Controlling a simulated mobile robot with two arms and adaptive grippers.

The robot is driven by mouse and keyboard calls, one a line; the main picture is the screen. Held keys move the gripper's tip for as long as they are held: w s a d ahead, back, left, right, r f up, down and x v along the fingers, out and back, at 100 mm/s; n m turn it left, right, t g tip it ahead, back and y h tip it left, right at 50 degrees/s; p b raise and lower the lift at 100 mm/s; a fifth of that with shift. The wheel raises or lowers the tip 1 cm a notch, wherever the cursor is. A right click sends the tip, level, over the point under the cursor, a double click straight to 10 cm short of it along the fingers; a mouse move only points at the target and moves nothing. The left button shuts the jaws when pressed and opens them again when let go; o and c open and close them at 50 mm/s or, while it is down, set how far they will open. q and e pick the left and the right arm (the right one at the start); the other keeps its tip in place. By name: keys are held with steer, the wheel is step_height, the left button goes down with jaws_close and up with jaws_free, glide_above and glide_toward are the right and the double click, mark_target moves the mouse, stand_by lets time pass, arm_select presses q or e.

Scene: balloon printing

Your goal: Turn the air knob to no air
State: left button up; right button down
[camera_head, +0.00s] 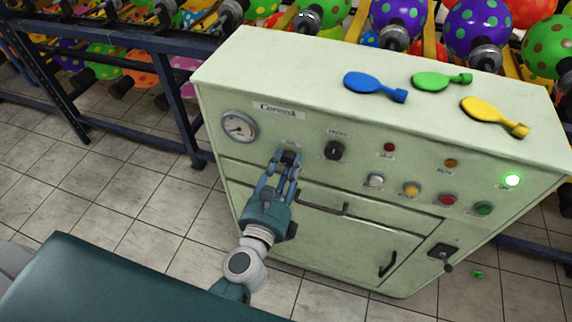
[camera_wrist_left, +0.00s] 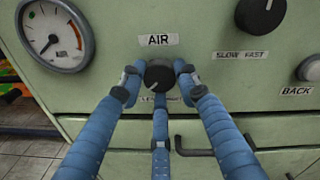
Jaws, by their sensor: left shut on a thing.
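The air knob (camera_head: 290,156) is a small black knob on the front panel of the pale green cabinet. It also shows in the left wrist view (camera_wrist_left: 159,74), below the "AIR" label (camera_wrist_left: 158,40). A pale mark on the knob seems to point down and left. The label under the knob is partly hidden by the fingers. My left gripper (camera_head: 281,166) has its blue fingers closed around the knob, one on each side and one below, as the left wrist view shows. My right gripper is in neither view.
A pressure gauge (camera_head: 238,127) is left of the knob, and the speed knob (camera_head: 334,151) is right of it. Several coloured buttons and lamps are further right; the green lamp (camera_head: 512,180) is lit. Blue, green and yellow balloons (camera_head: 490,114) lie on the cabinet top.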

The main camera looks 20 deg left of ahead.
arm_select(q)
steer(key=o, duration=1.1)
steer(key=shift+o, duration=0.2)
steer(key=s, duration=1.2)
steer(key=shift+r, duration=0.2)
steer(key=shift+d, duration=0.1)
